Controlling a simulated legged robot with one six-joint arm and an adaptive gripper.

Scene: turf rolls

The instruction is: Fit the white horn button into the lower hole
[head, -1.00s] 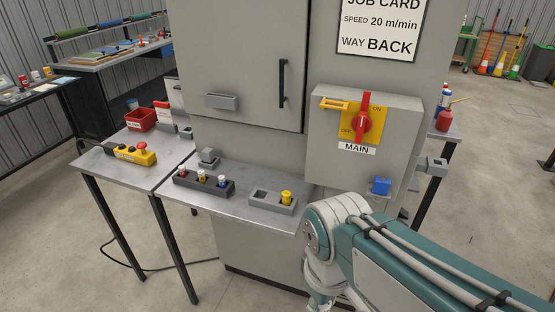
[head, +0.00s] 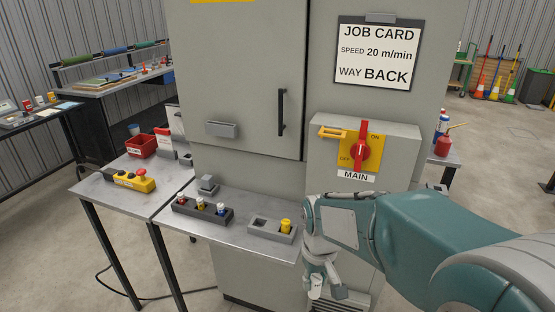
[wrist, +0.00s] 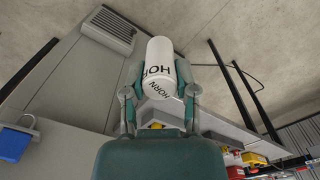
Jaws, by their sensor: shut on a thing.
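My gripper (wrist: 160,92) is shut on the white horn button (wrist: 162,55), a white cylinder lettered HORN, in the wrist view. In the head view my gripper (head: 324,283) hangs low in front of the cabinet, right of the table's front corner, with the white button (head: 315,292) at its tips. A yellow-and-black control pendant (head: 132,180) with a red button lies on the left table. A grey block (head: 262,234) on the near table has an empty recess at left and a yellow piece (head: 286,226) at right. I cannot tell which opening is the lower hole.
A dark holder (head: 190,210) with several buttons stands on the near table (head: 237,238). The grey cabinet (head: 230,90) rises behind, with the MAIN switch box (head: 350,155) on it. A blue padlock (wrist: 15,140) shows in the wrist view. A red bin (head: 141,146) stands at the back left.

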